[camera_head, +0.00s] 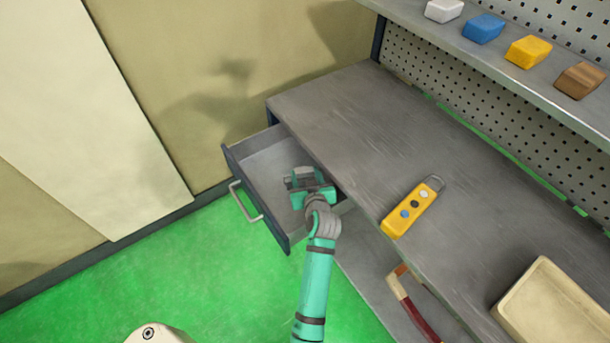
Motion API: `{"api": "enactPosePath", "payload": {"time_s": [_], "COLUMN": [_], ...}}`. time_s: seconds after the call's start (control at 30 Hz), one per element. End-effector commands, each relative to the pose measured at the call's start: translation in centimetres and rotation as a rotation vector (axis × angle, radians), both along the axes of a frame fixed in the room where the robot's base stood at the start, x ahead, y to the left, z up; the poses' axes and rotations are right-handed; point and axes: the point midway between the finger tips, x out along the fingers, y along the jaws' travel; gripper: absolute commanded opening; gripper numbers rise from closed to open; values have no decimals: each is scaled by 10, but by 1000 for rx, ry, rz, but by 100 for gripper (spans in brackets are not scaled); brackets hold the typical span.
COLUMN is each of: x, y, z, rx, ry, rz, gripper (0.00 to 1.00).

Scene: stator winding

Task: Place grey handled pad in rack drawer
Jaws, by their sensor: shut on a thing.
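The rack drawer (262,166) is pulled open to the left from under the grey worktop, with its handle on the front. My gripper (304,182) is over the open drawer, near its right side. It is shut on a small grey piece, which looks like the grey handled pad (303,172). The gripper and wrist hide part of the pad, and its handle cannot be made out. I cannot tell whether the pad touches the drawer floor.
A yellow pendant with buttons (412,207) and a cream tray (552,306) lie on the worktop (345,110). White, blue (484,28), yellow and brown blocks stand on the shelf above. A red-handled tool (412,302) lies below the worktop. The drawer's left part is empty.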

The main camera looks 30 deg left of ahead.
Motion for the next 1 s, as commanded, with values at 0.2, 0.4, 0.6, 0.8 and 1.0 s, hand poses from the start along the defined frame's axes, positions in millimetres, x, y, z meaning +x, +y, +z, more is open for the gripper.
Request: {"api": "enactPosePath", "payload": {"time_s": [0.2, 0.4, 0.6, 0.8, 1.0], "x": [0, 0, 0, -1, -10], "y": [1, 1, 1, 1, -10], "z": [0, -4, -4, -3, 5], "rx": [3, 4, 1, 2, 3], "ry": [-4, -4, -1, -3, -3], "rz": [0, 0, 0, 1, -1], "gripper": [14, 14, 68, 68, 68]}}
